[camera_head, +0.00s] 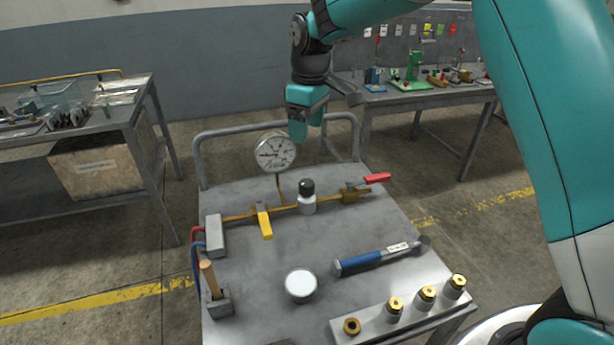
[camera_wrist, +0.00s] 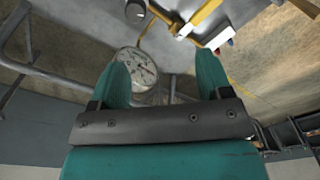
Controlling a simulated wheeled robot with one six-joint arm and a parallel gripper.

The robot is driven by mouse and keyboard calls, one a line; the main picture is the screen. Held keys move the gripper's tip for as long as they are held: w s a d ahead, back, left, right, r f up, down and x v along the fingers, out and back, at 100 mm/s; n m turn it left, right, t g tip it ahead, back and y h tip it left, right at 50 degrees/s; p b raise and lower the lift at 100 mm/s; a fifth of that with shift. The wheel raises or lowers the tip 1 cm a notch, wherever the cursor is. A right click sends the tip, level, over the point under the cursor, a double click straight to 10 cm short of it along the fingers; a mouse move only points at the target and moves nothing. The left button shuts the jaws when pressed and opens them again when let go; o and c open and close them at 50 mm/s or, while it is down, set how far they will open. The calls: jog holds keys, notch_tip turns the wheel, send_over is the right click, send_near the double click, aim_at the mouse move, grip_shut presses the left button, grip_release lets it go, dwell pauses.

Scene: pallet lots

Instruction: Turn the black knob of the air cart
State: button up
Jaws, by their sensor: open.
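The air cart (camera_head: 245,290) is a grey metal cart in the middle of the head view. A brass pipe runs along its top. The black knob (camera_head: 306,187) sits upright on a white body on this pipe; it also shows near the top of the wrist view (camera_wrist: 135,11). A round pressure gauge (camera_head: 275,153) stands behind the pipe and shows between the fingers in the wrist view (camera_wrist: 136,68). My gripper (camera_head: 306,128) is above the cart's back part, higher than the knob and apart from it. In the wrist view its teal fingers (camera_wrist: 163,80) are spread and empty.
A yellow-handled valve (camera_head: 264,221) and a red-handled valve (camera_head: 372,180) flank the knob on the pipe. A blue-handled tool (camera_head: 378,258), a white round item (camera_head: 300,284) and a block with brass fittings (camera_head: 393,312) lie in front. Workbenches stand left and back right.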

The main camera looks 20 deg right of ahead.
send_over(306, 182)
notch_tip(306, 182, down, 3)
jog(key=shift+h, duration=0.3)
notch_tip(306, 182, down, 18)
jog(key=p, duration=0.4)
jog(key=shift+s+r, duration=0.1)
jog(key=shift+r, duration=0.1)
